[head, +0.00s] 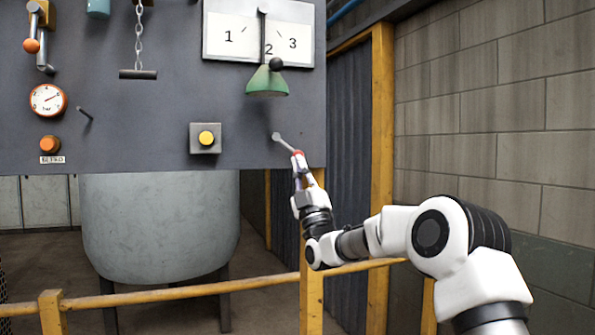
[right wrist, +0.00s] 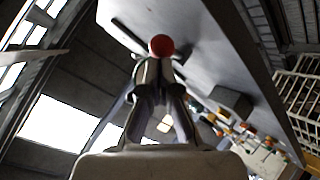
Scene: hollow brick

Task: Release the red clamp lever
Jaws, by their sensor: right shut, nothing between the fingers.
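The clamp lever is a short grey bar (head: 286,143) low on the right of the dark panel, slanting down to the right to a red knob. The red knob (head: 298,153) is partly hidden by my right gripper in the head view. In the right wrist view the red ball (right wrist: 161,46) sits just beyond the fingertips. My right gripper (head: 299,161) is shut and empty, its tips right at the knob; I cannot tell whether they touch it. The two fingers also show together in the right wrist view (right wrist: 154,73). My left gripper is not in view.
The dark panel (head: 170,110) carries a yellow button (head: 206,138), a green cone-shaped handle (head: 267,80), a dial (head: 47,100) and a chain pull (head: 138,74). A yellow post (head: 382,130) and block wall stand at right. A yellow rail (head: 190,287) runs in front of a grey tank (head: 160,225).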

